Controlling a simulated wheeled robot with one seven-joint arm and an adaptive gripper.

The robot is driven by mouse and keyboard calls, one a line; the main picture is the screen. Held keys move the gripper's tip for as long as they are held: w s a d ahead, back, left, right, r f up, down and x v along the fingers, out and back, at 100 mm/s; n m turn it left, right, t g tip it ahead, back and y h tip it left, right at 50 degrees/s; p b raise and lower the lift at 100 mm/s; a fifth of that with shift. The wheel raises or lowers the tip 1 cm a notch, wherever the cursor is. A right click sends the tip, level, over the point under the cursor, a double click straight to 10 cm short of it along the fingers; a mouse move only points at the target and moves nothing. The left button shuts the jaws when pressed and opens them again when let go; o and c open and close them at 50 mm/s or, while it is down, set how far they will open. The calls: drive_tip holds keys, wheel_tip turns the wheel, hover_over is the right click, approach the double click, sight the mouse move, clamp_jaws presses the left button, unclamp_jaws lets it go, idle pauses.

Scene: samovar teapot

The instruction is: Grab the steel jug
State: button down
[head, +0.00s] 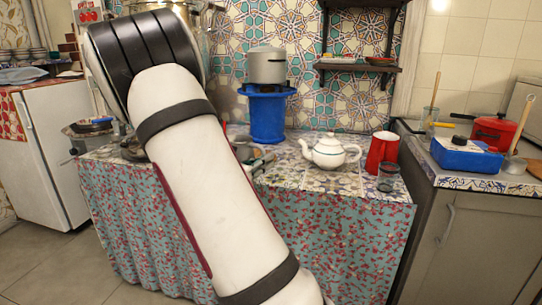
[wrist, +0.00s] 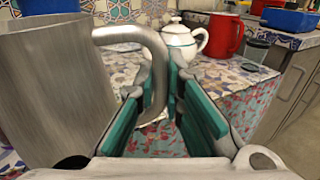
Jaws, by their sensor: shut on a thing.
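The steel jug (wrist: 52,95) is large and close at the left of the wrist view, brushed grey, with its handle (wrist: 148,40) curving to the right. My gripper (wrist: 170,88) has its green-padded fingers on either side of the handle and is shut on it. The jug's base is hidden by the gripper and the frame edge, so I cannot tell whether it touches the table. In the head view my arm hides the jug and the gripper.
A white teapot (head: 328,152), a red pitcher (head: 381,152) and a dark glass (head: 388,177) stand to the right on the tiled table (head: 331,183). A blue stand (head: 267,117) with a grey pot (head: 266,65) is behind. A counter (head: 480,180) adjoins on the right.

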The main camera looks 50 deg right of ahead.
drive_tip(key=a+p, duration=0.1)
drive_tip(key=a, duration=0.5)
drive_tip(key=shift+a+r, duration=0.2)
drive_tip(key=shift+r, duration=0.15)
drive_tip(key=shift+a, duration=0.15)
idle(2.1)
